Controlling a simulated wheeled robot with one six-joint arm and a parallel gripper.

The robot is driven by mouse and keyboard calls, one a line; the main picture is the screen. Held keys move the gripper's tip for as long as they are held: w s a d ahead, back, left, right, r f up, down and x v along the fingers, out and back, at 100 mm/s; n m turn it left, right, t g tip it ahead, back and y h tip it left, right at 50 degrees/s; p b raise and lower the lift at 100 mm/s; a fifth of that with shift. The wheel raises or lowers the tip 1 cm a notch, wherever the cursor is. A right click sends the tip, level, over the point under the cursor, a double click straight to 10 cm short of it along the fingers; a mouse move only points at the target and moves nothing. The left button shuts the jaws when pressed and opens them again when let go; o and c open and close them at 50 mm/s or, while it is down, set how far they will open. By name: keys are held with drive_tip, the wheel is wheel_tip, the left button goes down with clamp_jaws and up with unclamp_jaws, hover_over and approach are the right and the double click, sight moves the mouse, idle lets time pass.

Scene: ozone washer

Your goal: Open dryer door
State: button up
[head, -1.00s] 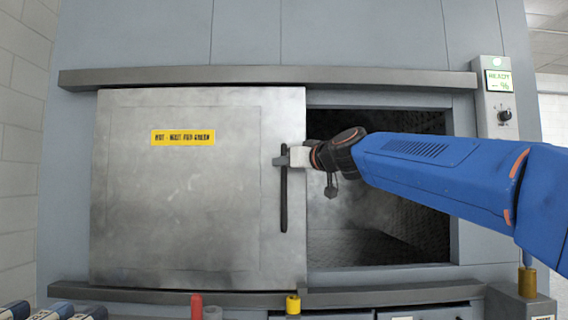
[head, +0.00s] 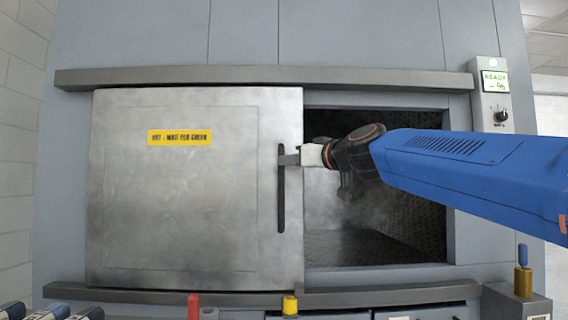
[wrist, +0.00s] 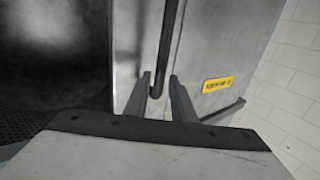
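The dryer door (head: 180,215) is a steel sliding panel with a yellow label, standing at the left of the opening. The dark chamber (head: 380,225) shows to its right, with haze inside. A dark vertical bar handle (head: 281,205) is near the door's right edge. My gripper (head: 288,158) is at the upper part of this handle. In the wrist view, my gripper's fingers (wrist: 160,90) are apart. The handle (wrist: 170,40) runs down between them, with visible space around it. Contact with the handle cannot be told.
Rails (head: 265,77) run above and below the door. A control panel (head: 495,95) with a green READY display and a knob is at the right. Red (head: 194,306) and yellow (head: 290,305) posts stand in front, below the door.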

drive_tip(key=v, duration=1.2)
drive_tip(key=shift+s, duration=0.15)
drive_tip(key=shift+d, duration=0.1)
drive_tip(key=s+d+f+m+g+h, duration=0.2)
drive_tip(key=s+d+f, duration=0.3)
drive_tip(key=f, duration=1.3)
drive_tip(key=s+d+f+m+g+h, duration=0.2)
drive_tip(key=s+d+f+g+h, duration=0.2)
drive_tip(key=s+f, duration=0.9)
drive_tip(key=s+d+f+m+g+h, duration=0.2)
drive_tip(key=s+d+f, duration=0.6)
drive_tip(key=f, duration=1.7)
drive_tip(key=shift+s+d+m+g+h, duration=0.2)
drive_tip(key=shift+s+m+g+h, duration=0.3)
drive_tip(key=shift+g+h, duration=0.55)
